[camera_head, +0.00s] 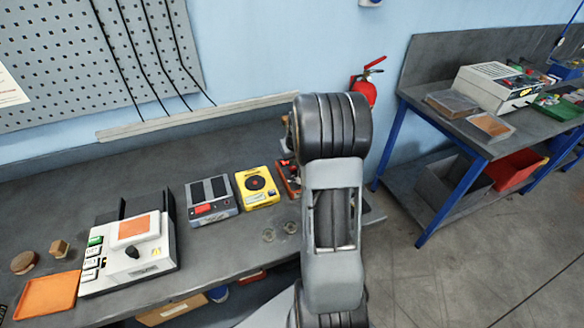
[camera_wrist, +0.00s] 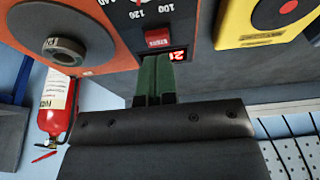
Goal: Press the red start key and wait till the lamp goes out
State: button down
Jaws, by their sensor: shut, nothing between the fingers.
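The red key (camera_wrist: 157,38) sits on the face of an orange and dark device (camera_wrist: 107,55), in the wrist view. Its lettering is too small to read surely. A dial with numbers is above the key. In the head view my arm hides the gripper and most of the orange device (camera_head: 287,174).
A yellow device (camera_head: 257,187) stands close beside the orange one, then a grey device (camera_head: 211,198). A fire extinguisher (camera_head: 366,88) hangs on the wall behind.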

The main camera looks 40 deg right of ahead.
aim_at(293, 168)
jog(key=shift+f+b, duration=1.05)
jog(key=shift+f, duration=0.1)
dwell(0.8)
jog(key=shift+r, duration=0.15)
jog(key=shift+r+p, duration=2)
jog(key=shift+r, duration=0.9)
jog(key=shift+a, duration=0.1)
